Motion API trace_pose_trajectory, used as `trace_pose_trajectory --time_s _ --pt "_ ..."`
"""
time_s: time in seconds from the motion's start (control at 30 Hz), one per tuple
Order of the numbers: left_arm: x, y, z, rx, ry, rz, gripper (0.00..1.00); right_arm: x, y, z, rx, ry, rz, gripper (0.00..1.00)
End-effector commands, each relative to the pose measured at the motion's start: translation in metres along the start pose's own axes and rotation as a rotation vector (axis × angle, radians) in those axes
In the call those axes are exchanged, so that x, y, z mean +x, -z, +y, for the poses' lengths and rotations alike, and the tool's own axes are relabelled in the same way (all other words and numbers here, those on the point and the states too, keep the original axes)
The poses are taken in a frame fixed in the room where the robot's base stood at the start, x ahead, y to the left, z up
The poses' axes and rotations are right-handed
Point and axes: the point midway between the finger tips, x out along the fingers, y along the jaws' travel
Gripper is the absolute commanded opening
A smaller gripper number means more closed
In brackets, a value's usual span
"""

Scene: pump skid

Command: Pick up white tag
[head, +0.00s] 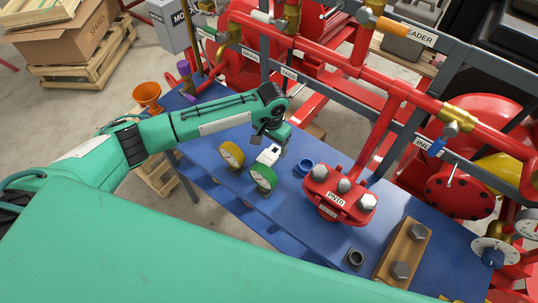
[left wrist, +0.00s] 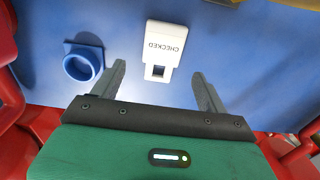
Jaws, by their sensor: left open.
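The white tag (head: 269,155) lies on the blue bench top between the green-rimmed gauge and a blue ring part. Contact with the tag cannot be told. My right gripper is out of view.
The blue ring part (head: 303,167) is beside the tag. A yellow gauge (head: 231,155) and a green gauge (head: 263,177) stand close by. A red bolted flange (head: 339,194) and red pipework are to the right. An orange funnel (head: 148,94) is at the left end.

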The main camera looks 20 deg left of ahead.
Motion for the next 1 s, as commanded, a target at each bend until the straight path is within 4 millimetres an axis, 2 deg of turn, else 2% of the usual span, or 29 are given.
trace_pose_trajectory --time_s 0.13,0.3,0.6,0.83,0.87,1.0 --pt "0.017 -0.003 -0.002 0.0 0.002 -0.005 0.76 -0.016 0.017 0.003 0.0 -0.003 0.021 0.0" --pt "0.041 -0.003 -0.002 0.0 0.001 -0.002 0.76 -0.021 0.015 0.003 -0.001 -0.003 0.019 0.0" --pt "0.047 -0.002 -0.002 0.001 0.001 0.0 0.76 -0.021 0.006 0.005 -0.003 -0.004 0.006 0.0" --pt "0.047 -0.002 -0.002 0.001 0.001 0.0 0.31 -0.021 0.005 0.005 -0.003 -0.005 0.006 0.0" --pt "0.047 -0.002 -0.002 0.001 0.001 0.0 0.28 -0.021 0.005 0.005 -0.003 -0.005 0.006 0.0" --pt "0.046 -0.002 -0.002 0.001 0.001 0.0 0.28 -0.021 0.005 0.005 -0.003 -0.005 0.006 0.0"
